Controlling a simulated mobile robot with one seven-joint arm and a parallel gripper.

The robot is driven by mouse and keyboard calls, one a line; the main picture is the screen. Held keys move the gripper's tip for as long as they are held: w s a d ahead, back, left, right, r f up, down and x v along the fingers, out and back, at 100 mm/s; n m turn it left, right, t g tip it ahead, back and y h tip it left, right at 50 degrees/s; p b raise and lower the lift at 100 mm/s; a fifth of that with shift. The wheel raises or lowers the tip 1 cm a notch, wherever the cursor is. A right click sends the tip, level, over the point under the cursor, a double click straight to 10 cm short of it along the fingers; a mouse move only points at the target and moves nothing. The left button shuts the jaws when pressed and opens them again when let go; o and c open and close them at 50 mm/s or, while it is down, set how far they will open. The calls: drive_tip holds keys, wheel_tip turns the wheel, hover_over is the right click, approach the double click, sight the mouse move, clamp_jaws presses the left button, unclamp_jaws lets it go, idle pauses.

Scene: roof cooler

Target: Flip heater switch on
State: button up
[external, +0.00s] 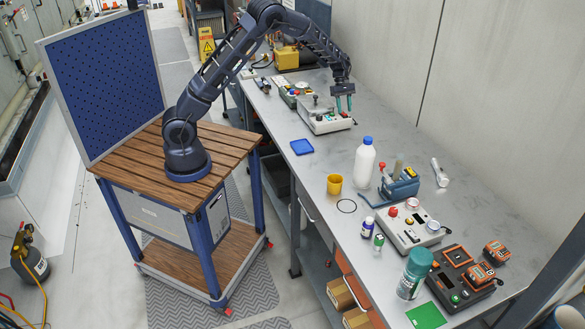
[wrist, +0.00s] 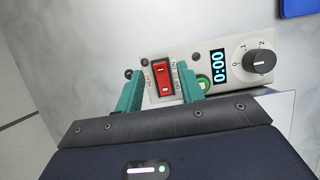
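A red rocker switch (wrist: 163,78) is set in the pale control panel (wrist: 212,44) of a device. The panel also has a green button (wrist: 203,83), a display (wrist: 219,66) reading 0:00 and a dark dial (wrist: 259,62). In the external view, the device (external: 318,125) is a light grey box on the bench. My gripper (external: 344,103) is over its right end, pointing down. In the wrist view, my gripper (wrist: 160,88) is open, with a teal finger on either side of the switch. I cannot tell whether the fingertips touch the panel. The rocker's position is unclear.
A blue tray (external: 301,146) lies in front of the device, and a white bottle (external: 364,160) stands to the right. Bare metal lies between the device and the bottle.

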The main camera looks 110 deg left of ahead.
drive_tip(key=shift+w+d+f, duration=0.15)
drive_tip(key=shift+f, duration=0.4)
clamp_jaws()
drive_tip(key=shift+w+d+g+y, duration=0.2)
drive_tip(key=shift+w+g+y, duration=0.05)
drive_tip(key=shift+g+y, duration=0.25)
drive_tip(key=shift+w+d+f+g+y, duration=0.15)
drive_tip(key=shift+d+f+g+y, duration=0.05)
drive_tip(key=shift+g+y, duration=0.55)
